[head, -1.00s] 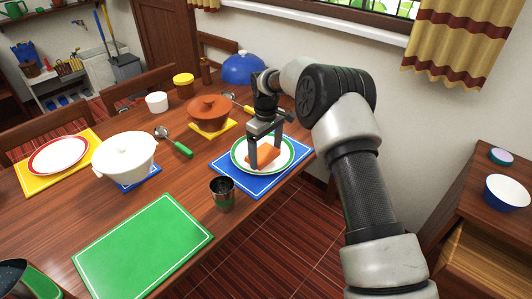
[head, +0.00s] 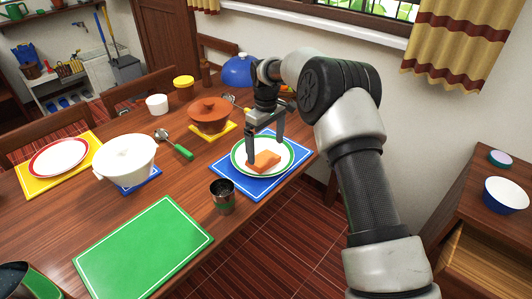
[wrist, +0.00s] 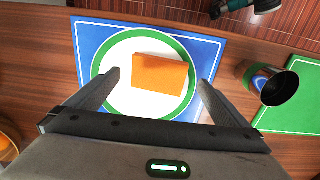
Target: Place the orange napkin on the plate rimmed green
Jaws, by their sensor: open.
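The orange napkin (head: 264,161) lies folded on the white plate rimmed green (head: 240,167), which sits on a blue placemat (head: 228,181). In the wrist view the napkin (wrist: 159,75) rests inside the green rim of the plate (wrist: 118,107), a little right of its middle. My gripper (head: 266,149) is open above the plate, with its fingers spread. In the wrist view my gripper (wrist: 158,82) has its fingertips on either side of the napkin, apart from it, and nothing is between them in its grasp.
A metal cup (head: 223,196) stands near the placemat's front-left corner. An empty green placemat (head: 145,242) lies at the front. A red-rimmed plate (head: 59,157) is at far left.

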